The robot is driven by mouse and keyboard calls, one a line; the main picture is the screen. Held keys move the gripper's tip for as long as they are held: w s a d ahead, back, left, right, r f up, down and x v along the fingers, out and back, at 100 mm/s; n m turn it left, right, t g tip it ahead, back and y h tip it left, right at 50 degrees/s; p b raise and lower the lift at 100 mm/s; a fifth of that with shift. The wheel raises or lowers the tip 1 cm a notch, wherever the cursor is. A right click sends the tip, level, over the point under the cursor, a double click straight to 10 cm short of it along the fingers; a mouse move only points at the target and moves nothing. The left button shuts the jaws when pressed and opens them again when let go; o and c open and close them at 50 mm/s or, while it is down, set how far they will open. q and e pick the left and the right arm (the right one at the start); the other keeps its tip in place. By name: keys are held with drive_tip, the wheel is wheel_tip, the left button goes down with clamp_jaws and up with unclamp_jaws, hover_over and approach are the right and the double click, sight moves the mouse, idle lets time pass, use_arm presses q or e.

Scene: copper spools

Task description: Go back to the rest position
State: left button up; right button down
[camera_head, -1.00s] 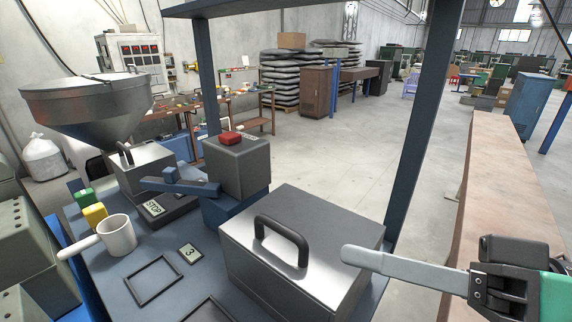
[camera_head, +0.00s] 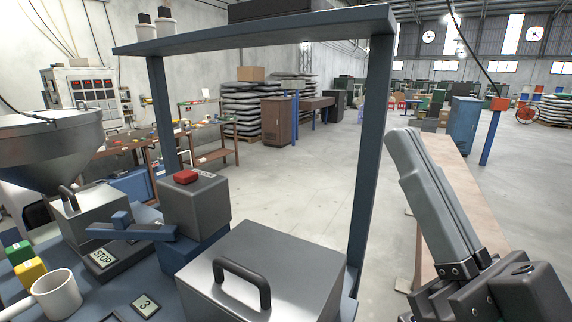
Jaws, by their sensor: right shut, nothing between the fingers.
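My right gripper (camera_head: 404,142) is at the right of the head view, its long grey fingers pointing up and slightly left. The fingers lie together, with nothing between them. It is raised in front of a long pale bench, to the right of the blue workbench (camera_head: 357,296) and its post, and appears clear of both. My left gripper is out of view.
On the workbench stand a grey metal box with a black handle (camera_head: 265,290), a machine with a red button (camera_head: 186,177), a white cup (camera_head: 57,296) and a hopper (camera_head: 50,150). A shelf (camera_head: 260,32) spans the posts above. The floor beyond is open.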

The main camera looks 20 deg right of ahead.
wheel_tip(320, 180, up, 34)
drive_tip(key=p, duration=3)
drive_tip(key=shift+d+f+p, duration=0.25)
drive_tip(key=shift+p, duration=0.15)
drive_tip(key=shift+s, duration=0.1)
